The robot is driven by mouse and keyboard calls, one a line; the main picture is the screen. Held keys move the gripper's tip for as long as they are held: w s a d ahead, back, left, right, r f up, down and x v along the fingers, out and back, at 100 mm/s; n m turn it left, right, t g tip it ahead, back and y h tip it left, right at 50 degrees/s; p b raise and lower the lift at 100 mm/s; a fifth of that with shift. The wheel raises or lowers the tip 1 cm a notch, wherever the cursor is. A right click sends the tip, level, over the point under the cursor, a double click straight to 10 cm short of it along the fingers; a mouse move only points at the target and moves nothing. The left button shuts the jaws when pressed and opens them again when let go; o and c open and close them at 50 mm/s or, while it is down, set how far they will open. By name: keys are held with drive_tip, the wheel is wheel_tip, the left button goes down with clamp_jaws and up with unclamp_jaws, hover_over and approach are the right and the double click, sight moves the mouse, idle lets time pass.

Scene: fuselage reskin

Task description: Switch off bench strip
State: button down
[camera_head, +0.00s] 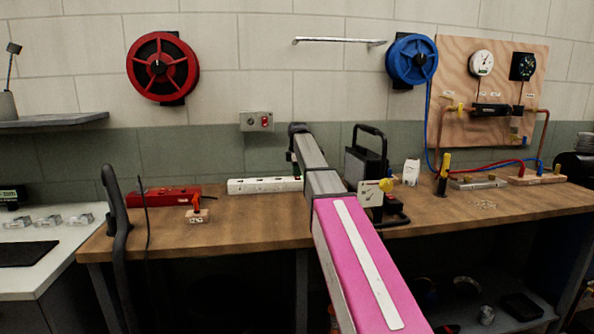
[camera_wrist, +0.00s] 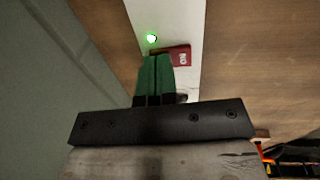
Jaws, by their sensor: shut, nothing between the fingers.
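The bench strip is a white power strip (camera_head: 262,185) lying along the back of the wooden bench. My arm covers its right end in the head view. In the wrist view, the strip (camera_wrist: 182,22) runs up the middle, with a lit green lamp (camera_wrist: 151,39) and a red rocker switch (camera_wrist: 181,57) with white lettering that seems to read ON. My gripper (camera_wrist: 157,60) is shut and empty. Its green fingertips are over the strip, right beside the red switch and just below the lamp. I cannot tell whether they touch the switch.
A red case (camera_head: 163,196) and a small block with an orange-red tool (camera_head: 197,214) lie left of the strip. A black-framed device (camera_head: 367,160) stands right of my arm. A grey wall box (camera_head: 256,121) is above the strip. The front bench middle is clear.

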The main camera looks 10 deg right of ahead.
drive_tip(key=shift+f, duration=0.25)
drive_tip(key=shift+s, duration=0.15)
drive_tip(key=shift+s+r, duration=0.2)
drive_tip(key=shift+s, duration=0.4)
drive_tip(key=shift+a+r, duration=0.1)
drive_tip(key=shift+r, duration=0.5)
wheel_tip(320, 180, up, 13)
drive_tip(key=s, duration=0.1)
drive_tip(key=shift+s, duration=0.35)
drive_tip(key=shift+f, duration=0.15)
